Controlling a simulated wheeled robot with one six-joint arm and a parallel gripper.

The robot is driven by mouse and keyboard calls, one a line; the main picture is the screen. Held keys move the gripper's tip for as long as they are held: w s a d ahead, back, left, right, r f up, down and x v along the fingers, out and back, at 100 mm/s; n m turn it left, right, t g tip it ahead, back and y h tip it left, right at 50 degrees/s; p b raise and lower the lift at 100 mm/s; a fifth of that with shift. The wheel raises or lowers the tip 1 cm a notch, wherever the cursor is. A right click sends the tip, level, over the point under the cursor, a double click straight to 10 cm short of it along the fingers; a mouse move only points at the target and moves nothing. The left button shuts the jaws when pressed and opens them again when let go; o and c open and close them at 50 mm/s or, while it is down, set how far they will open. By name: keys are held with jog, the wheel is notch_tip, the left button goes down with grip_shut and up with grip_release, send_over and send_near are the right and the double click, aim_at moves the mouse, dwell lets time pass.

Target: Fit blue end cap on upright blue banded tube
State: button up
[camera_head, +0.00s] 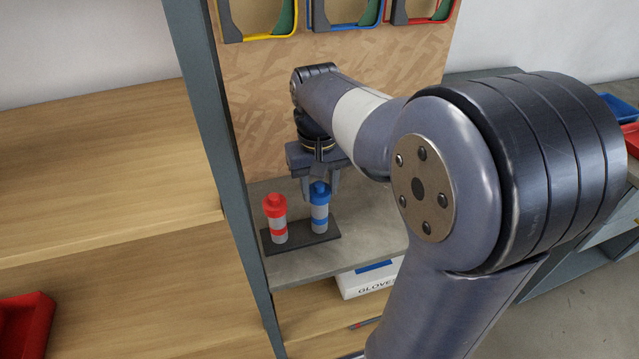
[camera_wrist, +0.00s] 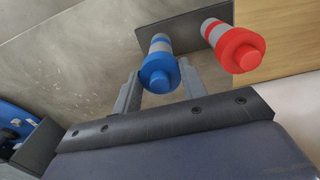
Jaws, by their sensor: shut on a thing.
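The blue end cap (camera_head: 319,192) is at the top of the upright grey tube with a blue band (camera_head: 319,211). My gripper (camera_head: 320,187) points down over this tube, its fingers on either side of the cap and shut on it. In the wrist view the blue cap (camera_wrist: 158,70) sits between the two fingertips, in line with the blue banded tube (camera_wrist: 161,44). The cap looks to touch the tube's top; whether it is fully seated I cannot tell.
A red-capped, red-banded tube (camera_head: 276,220) stands just left on the same dark base plate (camera_head: 303,242). The plate lies on a grey shelf (camera_head: 350,255). A grey rack post (camera_head: 218,150) is at left. A glove box (camera_head: 368,280) lies below. Framed items hang on the back board above.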

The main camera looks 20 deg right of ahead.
jog(key=shift+f, duration=0.25)
jog(key=o, duration=1)
jog(key=shift+o, duration=0.2)
notch_tip(320, 180, up, 11)
jog(key=shift+a+f, duration=0.1)
notch_tip(320, 180, down, 11)
jog(key=shift+r, duration=0.35)
dwell(0.5)
